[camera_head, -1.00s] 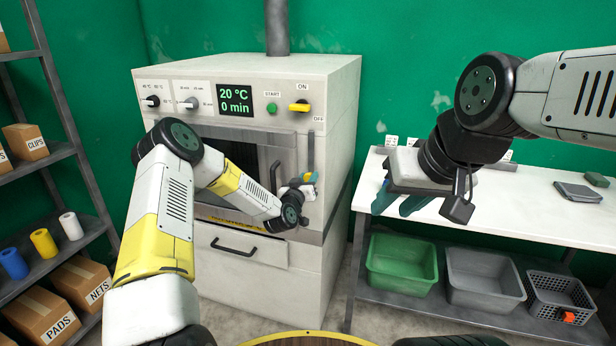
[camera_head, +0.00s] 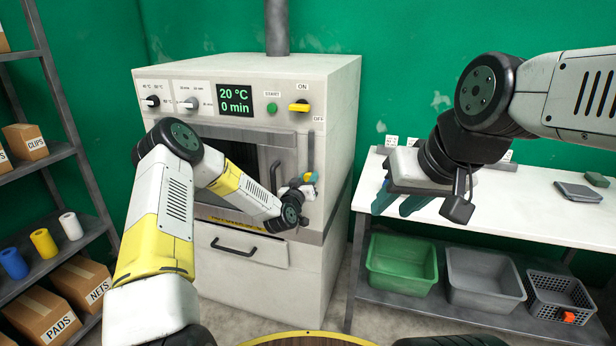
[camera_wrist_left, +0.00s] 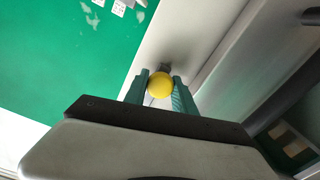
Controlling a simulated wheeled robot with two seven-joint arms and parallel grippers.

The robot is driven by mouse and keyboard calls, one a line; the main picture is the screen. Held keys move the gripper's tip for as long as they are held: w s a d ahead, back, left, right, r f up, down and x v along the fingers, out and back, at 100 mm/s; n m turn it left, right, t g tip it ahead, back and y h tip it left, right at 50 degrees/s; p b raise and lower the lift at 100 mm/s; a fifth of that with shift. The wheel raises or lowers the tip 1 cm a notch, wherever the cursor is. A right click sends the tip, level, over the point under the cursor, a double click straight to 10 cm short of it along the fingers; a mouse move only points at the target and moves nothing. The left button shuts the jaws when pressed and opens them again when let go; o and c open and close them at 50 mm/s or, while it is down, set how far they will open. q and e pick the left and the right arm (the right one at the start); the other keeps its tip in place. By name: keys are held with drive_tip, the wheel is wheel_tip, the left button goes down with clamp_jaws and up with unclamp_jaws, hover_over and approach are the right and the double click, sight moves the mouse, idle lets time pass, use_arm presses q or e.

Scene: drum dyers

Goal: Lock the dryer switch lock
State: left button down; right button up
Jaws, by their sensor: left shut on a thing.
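The white dryer (camera_head: 265,290) stands ahead, with a yellow switch (camera_head: 299,106) beside the ON label on its top panel. A grey upright bar (camera_head: 311,150) is on the right of its front. My left gripper (camera_head: 307,180) is at the lower end of this bar. In the left wrist view, my left gripper (camera_wrist_left: 160,88) has its green fingers shut on a round yellow knob (camera_wrist_left: 160,86), close to the dryer's front. The knob's stem is mostly hidden. My right gripper (camera_head: 400,202) hangs empty before the white table, its teal fingers apart.
The dryer door handle (camera_head: 274,178) is left of my left gripper. The white table (camera_head: 500,205) stands at the right, with a green bin (camera_head: 402,268) and grey bins on its lower shelf. A shelf rack (camera_head: 60,150) with boxes stands at the left.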

sight(310, 163)
use_arm(q)
drive_tip(key=shift+r, duration=2.25)
drive_tip(key=c, duration=1)
unclamp_jaws()
drive_tip(key=shift+c, duration=0.2)
drive_tip(key=v, duration=0.7)
drive_tip(key=shift+s+a, duration=0.15)
drive_tip(key=shift+s, duration=0.2)
